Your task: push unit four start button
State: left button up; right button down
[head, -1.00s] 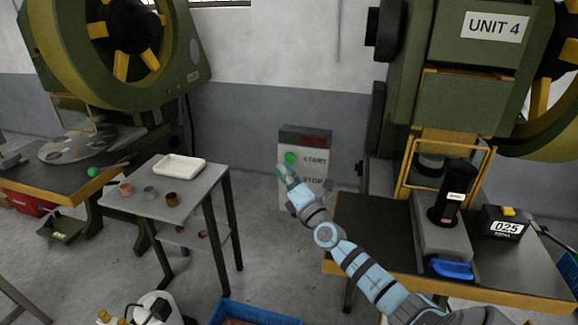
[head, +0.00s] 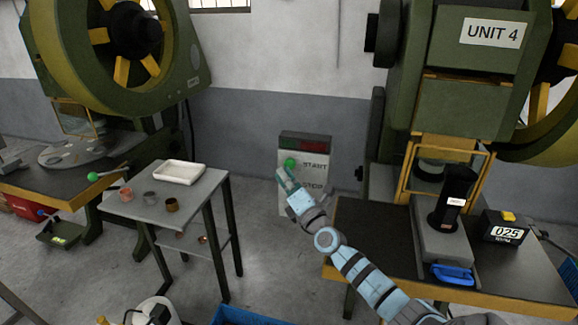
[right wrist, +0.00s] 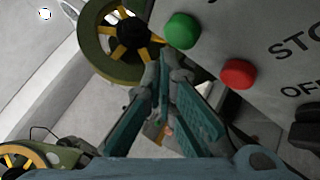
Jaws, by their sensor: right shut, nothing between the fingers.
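The start control is a green button (head: 290,163) beside the word START on a grey control box (head: 317,180) left of the press marked UNIT 4 (head: 491,33). My right gripper (head: 281,174) is shut and empty, its tip just below and left of the green button in the head view. In the right wrist view, the shut fingers (right wrist: 168,58) point toward the box, with the green button (right wrist: 182,30) just beyond their tips and a red button (right wrist: 238,74) to the right. I cannot tell whether the tips touch the box. My left gripper is out of view.
A small grey table (head: 208,190) with a white tray (head: 180,172) and several small rings stands left of the box. The UNIT 4 worktable (head: 375,235) is at the right, under my right arm. A blue bin (head: 250,317) is at the bottom edge.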

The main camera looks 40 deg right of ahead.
jog(key=shift+d, duration=0.1)
dwell(0.3)
jog(key=shift+w+d+b, duration=0.25)
jog(key=shift+d+b, duration=0.05)
jog(key=shift+b, duration=0.15)
jog(key=shift+w+d+b, duration=0.25)
jog(key=shift+d+b, duration=0.1)
jog(key=shift+b, duration=0.15)
dwell(0.5)
dwell(0.3)
jog(key=shift+s+a+p, duration=0.55)
jog(key=shift+a+p, duration=0.15)
jog(key=shift+a, duration=0.05)
jog(key=s+a+p, duration=0.1)
jog(key=a, duration=0.1)
jog(key=s+a+p, duration=0.1)
jog(key=a, duration=0.1)
jog(key=shift+s+p, duration=0.4)
